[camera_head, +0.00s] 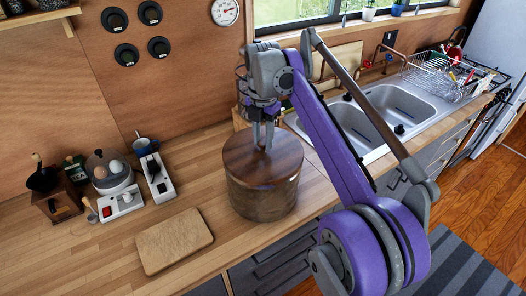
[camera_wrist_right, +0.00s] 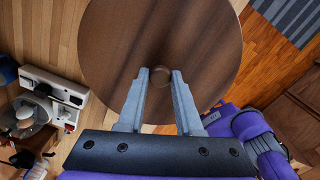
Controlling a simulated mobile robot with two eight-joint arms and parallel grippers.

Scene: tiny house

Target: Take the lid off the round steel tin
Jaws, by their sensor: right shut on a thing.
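The round tin (camera_head: 262,207) stands on the wooden counter in the middle of the head view, with a brownish, slightly shiny side. Its dark wooden lid (camera_head: 240,160) sits on top and looks level, with no clear gap below it. In the right wrist view the lid (camera_wrist_right: 205,50) fills the upper middle as a brown disc with a small round knob (camera_wrist_right: 161,77) at its centre. My right gripper (camera_head: 264,146) reaches down from above and is shut on the knob; its fingertips (camera_wrist_right: 161,75) lie on both sides of it. My left gripper is not in view.
A cutting board (camera_head: 174,241) lies left of the tin. A double sink (camera_head: 350,122) and a dish rack (camera_head: 440,75) are to the right.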

